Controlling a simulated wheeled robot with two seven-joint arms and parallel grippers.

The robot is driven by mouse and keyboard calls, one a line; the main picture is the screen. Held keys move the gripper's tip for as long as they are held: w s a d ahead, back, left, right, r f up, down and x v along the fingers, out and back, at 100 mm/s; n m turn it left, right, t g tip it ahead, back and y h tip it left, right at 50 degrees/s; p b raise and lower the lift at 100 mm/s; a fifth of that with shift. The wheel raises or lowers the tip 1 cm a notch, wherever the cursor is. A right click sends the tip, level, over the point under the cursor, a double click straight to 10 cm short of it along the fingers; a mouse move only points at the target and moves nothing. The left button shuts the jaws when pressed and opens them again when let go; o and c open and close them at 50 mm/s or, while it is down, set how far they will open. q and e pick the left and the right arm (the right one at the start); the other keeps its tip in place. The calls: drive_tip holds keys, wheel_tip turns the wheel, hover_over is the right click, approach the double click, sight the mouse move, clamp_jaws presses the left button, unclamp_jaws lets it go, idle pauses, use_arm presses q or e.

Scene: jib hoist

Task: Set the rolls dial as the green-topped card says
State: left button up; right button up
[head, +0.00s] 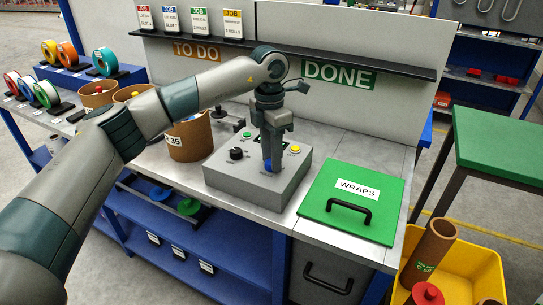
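The green-topped card (200,21) stands on the shelf ledge at the back, third from the left. Its small print seems to end in "2 ROLLS", but it is blurred. The grey control box (244,185) sits on the bench. On its top are a black knob (236,154), a green button (247,135) and a yellow button (295,149). My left gripper (272,166) points down over the middle of the box, at a blue part there that it mostly hides. I cannot tell whether the fingers grip it. Dial markings are unreadable. My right gripper is out of view.
A green "WRAPS" lid (318,207) with a black handle lies right of the box. A brown tub (190,140) stands to its left. A yellow bin (463,269) with a cardboard tube is at the lower right. Bare bench shows behind the lid.

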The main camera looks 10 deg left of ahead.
sight(270, 160)
use_arm(q)
drive_tip(key=shift+o, duration=1.2)
drive_tip(key=shift+w+r, duration=0.1)
drive_tip(key=shift+r, duration=0.8)
wheel_tip(270, 160, up, 16)
drive_tip(key=b, duration=0.2)
drive_tip(key=shift+w+a+f+b, duration=0.25)
drive_tip(key=shift+a+b, duration=0.05)
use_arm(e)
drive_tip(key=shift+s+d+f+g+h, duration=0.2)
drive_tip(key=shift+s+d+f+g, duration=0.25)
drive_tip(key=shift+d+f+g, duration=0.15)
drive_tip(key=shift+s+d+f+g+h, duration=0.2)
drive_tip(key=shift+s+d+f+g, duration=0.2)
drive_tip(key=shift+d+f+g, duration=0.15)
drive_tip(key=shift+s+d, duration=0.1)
